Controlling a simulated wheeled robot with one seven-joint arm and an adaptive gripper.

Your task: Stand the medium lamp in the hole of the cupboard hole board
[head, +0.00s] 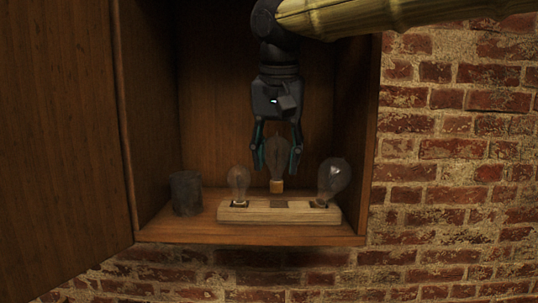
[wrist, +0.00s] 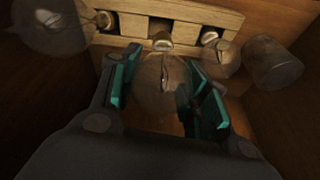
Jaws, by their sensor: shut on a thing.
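My gripper (head: 277,160) is inside the cupboard, pointing down, shut on the medium lamp (head: 277,158), a clear glass bulb with a brass base. The lamp hangs upright, base down, above the middle of the wooden hole board (head: 240,214). In the head view its base is just above the dark middle hole (head: 279,204), apart from the board. The wrist view shows the lamp (wrist: 160,85) between the teal fingers (wrist: 165,92), its base toward the board (wrist: 190,10). A small lamp (head: 238,181) stands in the left hole and a large lamp (head: 333,177) in the right hole.
A dark grey cylinder (head: 186,193) stands on the cupboard floor left of the board; it also shows in the wrist view (wrist: 273,66). The cupboard door (head: 60,130) is open at the left. The cupboard's right wall (head: 356,130) is close to the large lamp.

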